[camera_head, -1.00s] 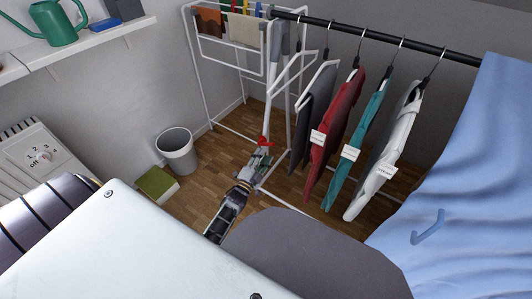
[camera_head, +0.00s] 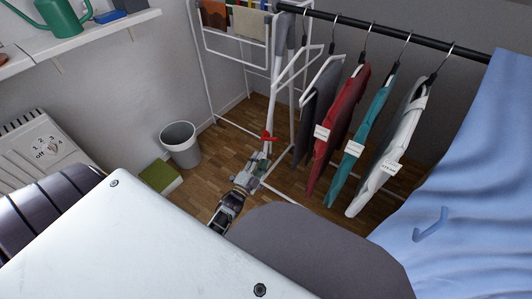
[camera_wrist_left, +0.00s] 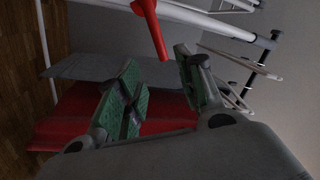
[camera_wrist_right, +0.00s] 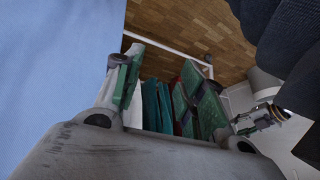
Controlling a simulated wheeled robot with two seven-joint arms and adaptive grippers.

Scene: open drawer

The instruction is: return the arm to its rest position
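My left arm reaches down over the wooden floor in the middle of the head view. Its gripper (camera_head: 261,164) is near the white drying rack's post and a red part (camera_head: 268,137) on it. In the left wrist view my left gripper (camera_wrist_left: 160,88) has its green-padded fingers apart with nothing between them; the red part (camera_wrist_left: 150,25) shows beyond them. My right gripper is hidden in the head view. In the right wrist view its fingers (camera_wrist_right: 158,92) are apart and empty, with hanging clothes (camera_wrist_right: 158,105) behind them.
A white drying rack (camera_head: 201,72) and a rail (camera_head: 400,36) with several hung garments stand ahead. A grey bin (camera_head: 180,146) and a green-topped box (camera_head: 159,177) are on the floor at left. Blue cloth (camera_head: 465,180) hangs at right. A white surface (camera_head: 130,245) lies in front.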

